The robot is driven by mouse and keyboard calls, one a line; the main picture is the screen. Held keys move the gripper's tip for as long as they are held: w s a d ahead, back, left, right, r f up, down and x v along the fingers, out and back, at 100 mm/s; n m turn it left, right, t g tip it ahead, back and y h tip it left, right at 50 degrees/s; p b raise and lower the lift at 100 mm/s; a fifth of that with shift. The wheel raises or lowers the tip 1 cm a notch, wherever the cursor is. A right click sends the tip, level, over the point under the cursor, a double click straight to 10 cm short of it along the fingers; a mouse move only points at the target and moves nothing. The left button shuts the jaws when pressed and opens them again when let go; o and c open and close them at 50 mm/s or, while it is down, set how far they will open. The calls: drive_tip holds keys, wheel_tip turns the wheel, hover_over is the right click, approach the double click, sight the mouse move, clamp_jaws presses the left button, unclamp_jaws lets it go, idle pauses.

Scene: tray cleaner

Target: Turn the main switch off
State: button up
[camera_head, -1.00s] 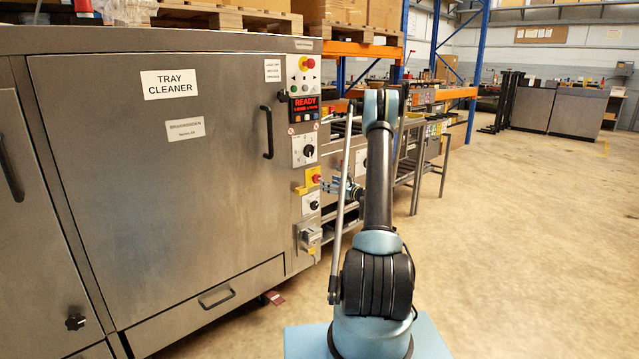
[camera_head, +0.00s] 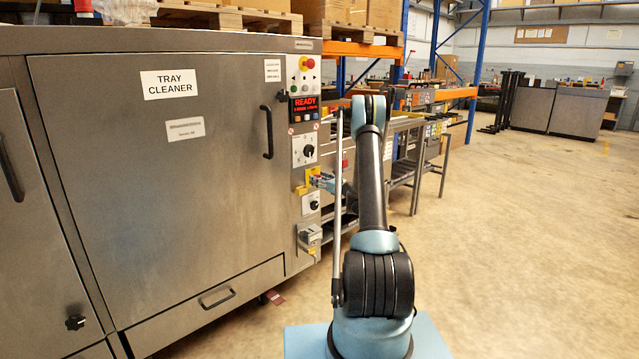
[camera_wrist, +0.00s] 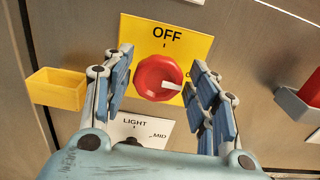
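The main switch is a red round knob (camera_wrist: 159,77) on a yellow plate (camera_wrist: 140,32) marked OFF at the top, in the wrist view. Its white pointer is turned to the right, towards a label mostly hidden by my right finger. My gripper (camera_wrist: 162,84) is open, with one finger on each side of the knob. I cannot tell whether either finger touches it. In the head view my gripper (camera_head: 326,182) is at the yellow plate (camera_head: 305,177) on the machine's right-hand panel and covers the knob.
A yellow box (camera_wrist: 57,88) sticks out left of the plate. A LIGHT/MID dial plate (camera_wrist: 150,130) lies below, partly hidden. A red and grey part (camera_wrist: 300,98) is at the right. The tray cleaner's display (camera_head: 305,106) reads READY.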

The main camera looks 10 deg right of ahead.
drive_tip(key=c, duration=0.5)
drive_tip(key=shift+s+a+f+n, duration=0.1)
drive_tip(key=shift+f+n, duration=0.05)
drive_tip(key=shift+n, duration=4.3)
drive_tip(key=shift+s+a+f+n, duration=0.1)
drive_tip(key=shift+f+n, duration=0.05)
drive_tip(key=shift+n, duration=4.3)
drive_tip(key=o, duration=1)
